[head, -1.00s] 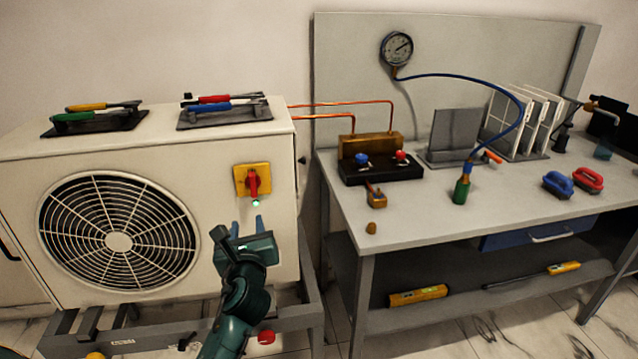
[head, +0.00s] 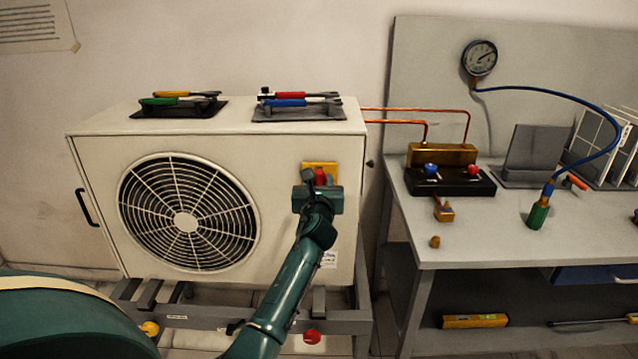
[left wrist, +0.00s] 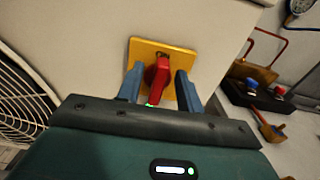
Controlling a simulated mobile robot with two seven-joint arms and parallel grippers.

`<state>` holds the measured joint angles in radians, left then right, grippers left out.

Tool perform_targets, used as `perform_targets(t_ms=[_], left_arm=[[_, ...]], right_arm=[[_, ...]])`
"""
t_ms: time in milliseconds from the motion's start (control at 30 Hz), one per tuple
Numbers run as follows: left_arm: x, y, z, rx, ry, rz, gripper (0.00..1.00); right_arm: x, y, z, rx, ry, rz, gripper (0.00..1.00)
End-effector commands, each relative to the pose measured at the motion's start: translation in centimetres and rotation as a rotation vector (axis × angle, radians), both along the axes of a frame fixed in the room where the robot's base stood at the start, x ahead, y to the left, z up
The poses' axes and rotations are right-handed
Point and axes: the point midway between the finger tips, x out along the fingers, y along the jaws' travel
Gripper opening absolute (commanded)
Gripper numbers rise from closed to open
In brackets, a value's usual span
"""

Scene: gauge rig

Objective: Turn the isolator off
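The isolator is a red rotary handle (left wrist: 158,78) on a yellow plate (left wrist: 146,50), fixed to the front of the cream outdoor unit (head: 90,160). In the head view the yellow plate (head: 320,166) shows above my left gripper, and the red handle (head: 320,177) is partly hidden by it. In the left wrist view my left gripper (left wrist: 158,86) is open. Its two blue fingers stand one on each side of the red handle, with a gap visible on the right; contact on the left cannot be told. A small green light shows just below the handle. My right gripper is not in view.
Tool trays (head: 180,108) lie on top of the unit. Copper pipes (head: 420,109) run from its right side to a manifold block (head: 450,181) on the grey bench (head: 480,230). A gauge (head: 480,57) with a blue hose hangs on the bench's back panel.

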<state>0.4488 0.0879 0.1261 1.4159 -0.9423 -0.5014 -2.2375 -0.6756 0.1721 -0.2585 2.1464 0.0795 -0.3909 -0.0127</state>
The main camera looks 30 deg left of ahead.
Motion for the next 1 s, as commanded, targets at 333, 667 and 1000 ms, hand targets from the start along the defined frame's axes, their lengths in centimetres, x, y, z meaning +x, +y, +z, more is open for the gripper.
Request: perform_targets(t_ms=[333,667,1000], left_arm=[[0.41,0.24,0.03,0.001,-0.001,-0.001,0.36],[0.39,0.21,0.02,0.0,0.0,-0.001,0.1],[0.37,0.22,0.01,-0.003,-0.002,-0.001,0.0]], right_arm=[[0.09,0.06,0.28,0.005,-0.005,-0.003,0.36],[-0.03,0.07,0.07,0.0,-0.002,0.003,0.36],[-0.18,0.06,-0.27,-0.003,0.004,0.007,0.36]])
